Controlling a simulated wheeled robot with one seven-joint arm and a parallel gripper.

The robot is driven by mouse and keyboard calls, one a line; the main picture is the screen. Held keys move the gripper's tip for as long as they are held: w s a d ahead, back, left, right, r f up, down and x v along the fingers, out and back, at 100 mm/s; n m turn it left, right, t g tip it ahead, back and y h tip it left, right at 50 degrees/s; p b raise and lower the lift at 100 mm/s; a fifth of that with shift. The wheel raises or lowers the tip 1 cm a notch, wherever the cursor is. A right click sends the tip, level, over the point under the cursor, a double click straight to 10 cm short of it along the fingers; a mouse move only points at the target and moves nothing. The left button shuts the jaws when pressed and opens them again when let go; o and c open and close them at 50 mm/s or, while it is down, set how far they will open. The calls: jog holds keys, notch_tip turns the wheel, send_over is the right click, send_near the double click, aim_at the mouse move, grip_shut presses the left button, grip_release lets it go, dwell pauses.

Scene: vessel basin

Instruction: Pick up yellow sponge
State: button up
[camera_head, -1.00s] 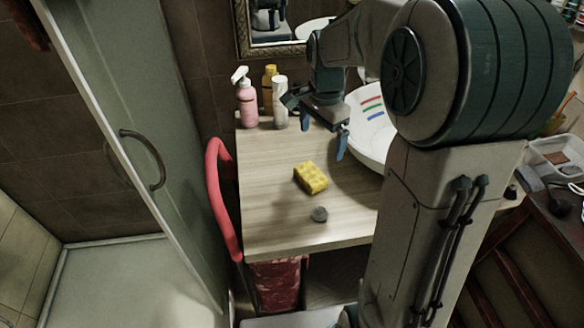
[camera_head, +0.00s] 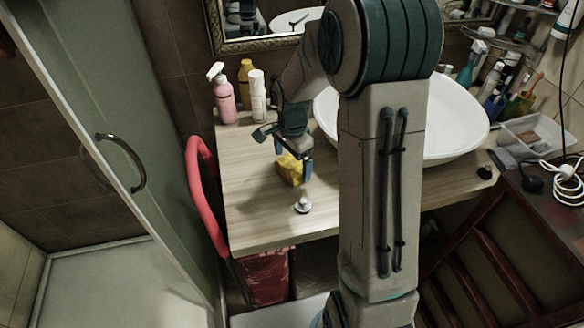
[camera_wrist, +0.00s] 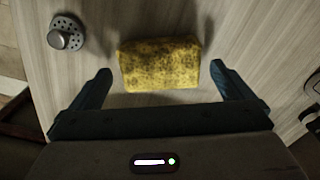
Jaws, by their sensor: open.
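The yellow sponge (camera_head: 289,169) lies on the wooden counter, partly hidden by my gripper in the head view. In the wrist view the sponge (camera_wrist: 160,64) lies across the picture just beyond my fingertips, roughly centred between them. My gripper (camera_wrist: 160,80) is open and empty, with one blue finger on each side of the sponge's near edge. In the head view my gripper (camera_head: 294,172) points down at the sponge. I cannot tell whether the fingers touch it.
A small metal drain plug (camera_head: 302,205) stands on the counter (camera_head: 250,215) near the sponge. The white basin (camera_head: 455,120) is on the right.

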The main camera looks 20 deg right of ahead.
aim_at(292, 165)
jog(key=shift+f, duration=1.35)
jog(key=c, duration=1)
jog(key=shift+o, duration=0.2)
jog(key=shift+r, duration=0.1)
notch_tip(292, 165, up, 10)
jog(key=shift+f+b, duration=0.1)
jog(key=shift+b, duration=0.25)
jog(key=shift+o, duration=1.2)
jog(key=shift+c, duration=0.5)
